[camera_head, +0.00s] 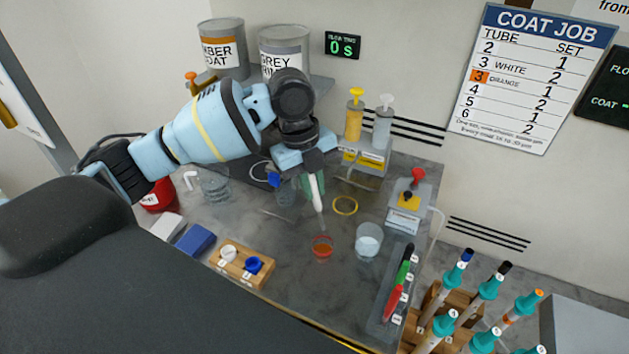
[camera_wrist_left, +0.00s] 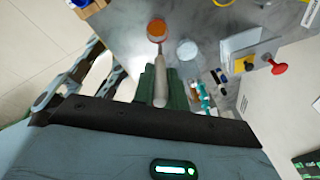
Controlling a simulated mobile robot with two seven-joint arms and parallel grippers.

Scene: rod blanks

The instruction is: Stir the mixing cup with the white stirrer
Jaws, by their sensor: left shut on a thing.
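My left gripper (camera_head: 314,178) is shut on the white stirrer (camera_head: 317,196), which hangs tip down above the table. In the left wrist view the stirrer (camera_wrist_left: 160,82) runs out from between the green fingers (camera_wrist_left: 158,88), toward a small orange-filled cup. That small cup (camera_head: 321,246) stands on the table in front of the stirrer; it also shows in the left wrist view (camera_wrist_left: 157,30). A larger clear cup with whitish contents (camera_head: 368,241) stands to its right. The stirrer's tip appears outside both cups in the head view. No label tells which is the mixing cup. My right gripper is out of view.
A yellow ring (camera_head: 345,205) lies behind the cups. A pen tray (camera_head: 380,318) and a red-knobbed device (camera_head: 407,208) stand to the right. A wooden block with small cups (camera_head: 240,265) is at the front left. Pump bottles (camera_head: 355,118) and paint tins (camera_head: 222,50) are behind.

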